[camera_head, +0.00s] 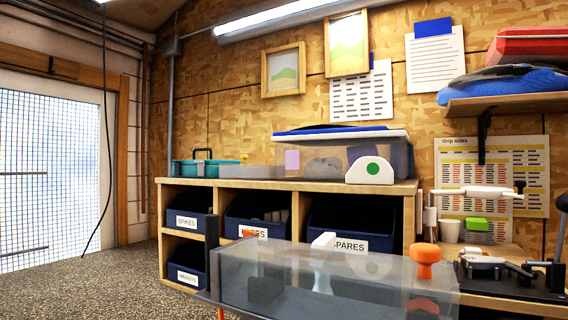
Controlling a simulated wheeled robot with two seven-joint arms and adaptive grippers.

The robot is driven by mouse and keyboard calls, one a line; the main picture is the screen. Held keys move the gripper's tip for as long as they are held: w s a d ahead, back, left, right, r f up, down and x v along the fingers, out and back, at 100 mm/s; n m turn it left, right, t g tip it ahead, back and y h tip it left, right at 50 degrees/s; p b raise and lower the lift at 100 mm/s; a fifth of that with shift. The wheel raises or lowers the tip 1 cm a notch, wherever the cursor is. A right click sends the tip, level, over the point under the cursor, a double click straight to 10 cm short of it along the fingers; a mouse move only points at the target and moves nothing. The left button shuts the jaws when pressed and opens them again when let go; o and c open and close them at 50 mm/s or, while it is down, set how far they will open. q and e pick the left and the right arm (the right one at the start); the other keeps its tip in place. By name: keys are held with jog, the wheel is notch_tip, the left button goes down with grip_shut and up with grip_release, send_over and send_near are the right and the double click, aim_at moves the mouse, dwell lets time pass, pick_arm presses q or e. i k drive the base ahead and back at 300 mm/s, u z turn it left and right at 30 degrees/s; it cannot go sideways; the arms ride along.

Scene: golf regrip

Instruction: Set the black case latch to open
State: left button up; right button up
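I cannot make out a black case latch for certain. A translucent grey box or cover (330,283) fills the lower middle of the view, with an orange knob (425,258) standing at its right end. A smaller orange piece (249,234) and a white piece (323,240) show along its far edge. A dark upright strip (212,258) stands at its left end; I cannot tell what it is. A teal case (195,168) with a black handle sits on the wooden cabinet; no latch is clear on it. Neither of my grippers is in view.
The wooden cabinet (290,185) holds dark blue labelled bins (255,215) and a clear blue-lidded tub (345,150). At right, a bench carries a black clamp-like device (508,275), a white cup (449,231) and a green item (478,224). Speckled floor (110,285) is open at left.

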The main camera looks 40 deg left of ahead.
aim_at(176, 163)
jog(key=z, duration=0.5)
jog(key=k, duration=0.9)
jog(key=u, duration=1.6)
jog(key=i, duration=0.45)
jog(key=u, duration=0.05)
